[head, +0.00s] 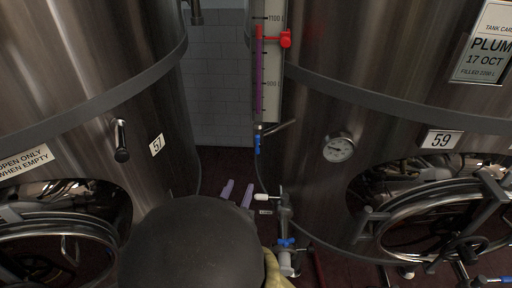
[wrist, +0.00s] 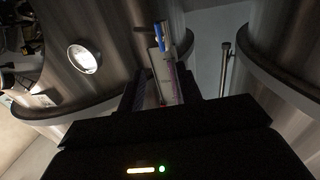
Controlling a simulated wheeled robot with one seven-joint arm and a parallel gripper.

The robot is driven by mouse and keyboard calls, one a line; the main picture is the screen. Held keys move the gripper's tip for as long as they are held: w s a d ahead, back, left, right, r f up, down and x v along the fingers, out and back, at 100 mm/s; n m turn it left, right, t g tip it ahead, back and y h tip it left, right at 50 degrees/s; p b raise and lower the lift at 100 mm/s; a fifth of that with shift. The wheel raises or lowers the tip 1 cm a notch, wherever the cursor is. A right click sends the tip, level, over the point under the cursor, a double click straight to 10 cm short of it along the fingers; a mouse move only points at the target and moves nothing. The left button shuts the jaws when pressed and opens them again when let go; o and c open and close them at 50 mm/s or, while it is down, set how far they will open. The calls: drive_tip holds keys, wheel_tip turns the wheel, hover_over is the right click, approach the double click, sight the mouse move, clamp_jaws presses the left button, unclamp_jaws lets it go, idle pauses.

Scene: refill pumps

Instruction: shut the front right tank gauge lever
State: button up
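The right tank (head: 340,105), labelled 59, has a tall sight gauge (head: 270,75) with a purple column and a red marker. At the gauge's foot, a small blue lever (head: 257,144) points down, roughly in line with the gauge. A metal stub beside it slants toward the tank. In the wrist view, the blue lever (wrist: 160,38) shows beyond my fingers, with the gauge scale (wrist: 163,66) nearer the gripper.
A lower valve (head: 285,243) with a blue part and a white-handled tap (head: 264,197) stand below the gauge. The left tank (head: 80,95), labelled 57, has a protruding handle (head: 121,141). A dial (head: 338,148) and a round hatch (head: 440,225) are on the right tank.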

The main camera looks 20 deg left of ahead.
sight(257, 146)
drive_tip(key=w+p, duration=0.1)
drive_tip(key=w, duration=0.4)
drive_tip(key=w+p, duration=0.1)
drive_tip(key=w, duration=0.5)
drive_tip(key=w+p, duration=0.1)
drive_tip(key=w, duration=0.4)
drive_tip(key=shift+w+a, duration=0.3)
clamp_jaws()
